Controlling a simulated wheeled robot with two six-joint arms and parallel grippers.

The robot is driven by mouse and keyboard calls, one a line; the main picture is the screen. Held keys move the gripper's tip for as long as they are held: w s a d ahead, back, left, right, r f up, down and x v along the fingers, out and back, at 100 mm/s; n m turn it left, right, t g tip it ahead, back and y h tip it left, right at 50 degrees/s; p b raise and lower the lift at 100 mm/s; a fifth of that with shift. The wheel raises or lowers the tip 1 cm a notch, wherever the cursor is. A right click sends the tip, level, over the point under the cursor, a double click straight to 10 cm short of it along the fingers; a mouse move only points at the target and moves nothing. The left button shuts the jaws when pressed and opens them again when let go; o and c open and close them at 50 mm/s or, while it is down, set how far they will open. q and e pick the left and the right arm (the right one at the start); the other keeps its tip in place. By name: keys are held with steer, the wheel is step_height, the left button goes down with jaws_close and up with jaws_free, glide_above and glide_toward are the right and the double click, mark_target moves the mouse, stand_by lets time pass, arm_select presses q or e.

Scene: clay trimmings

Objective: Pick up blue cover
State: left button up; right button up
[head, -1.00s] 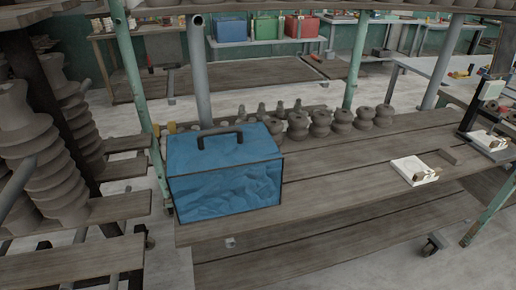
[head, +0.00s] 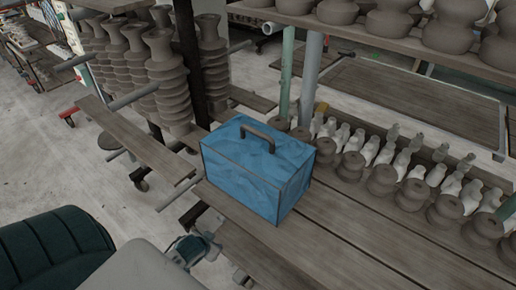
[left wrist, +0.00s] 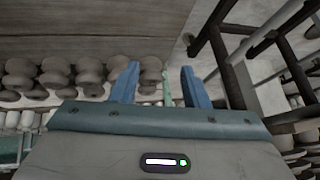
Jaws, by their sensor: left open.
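The blue cover (head: 258,165) is box-shaped, with creased blue sides, dark edges and a dark handle (head: 257,136) on top. It stands upright on the near left end of the wooden plank table in the head view. My left gripper (left wrist: 158,84) is open in the left wrist view, with two blue fingers apart and nothing between them. The cover does not show in that view. In the head view, part of my left arm is low at the left, in front of the cover and apart from it. My right gripper is not in view.
Rows of clay pots (head: 382,180) stand on the table right of and behind the cover. Tall stacks of grey clay pieces (head: 160,75) stand behind on the left. A metal post (head: 308,75) rises behind the cover. Table planks (head: 340,235) are bare at the front right.

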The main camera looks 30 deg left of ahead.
arm_select(q)
steer(key=w+d+r+t+p, duration=0.1)
steer(key=w+d+r+p, duration=0.15)
steer(key=r, duration=1.05)
step_height(320, 180, up, 24)
steer(key=m+t+h+b, duration=0.2)
steer(key=m+t+h, duration=0.1)
steer(key=t+h, duration=0.3)
glide_above(253, 161)
steer(key=s, duration=0.3)
steer(key=shift+w+a+f, duration=0.1)
steer(key=shift+w+a, duration=0.05)
steer(key=shift+a, duration=0.3)
steer(key=shift+w, duration=0.35)
steer(key=shift+x, duration=0.8)
steer(key=shift+w+d, duration=0.15)
steer(key=shift+d, duration=0.05)
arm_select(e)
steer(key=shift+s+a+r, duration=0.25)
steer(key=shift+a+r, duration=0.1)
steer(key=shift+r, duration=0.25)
arm_select(q)
steer(key=shift+w+f, duration=0.1)
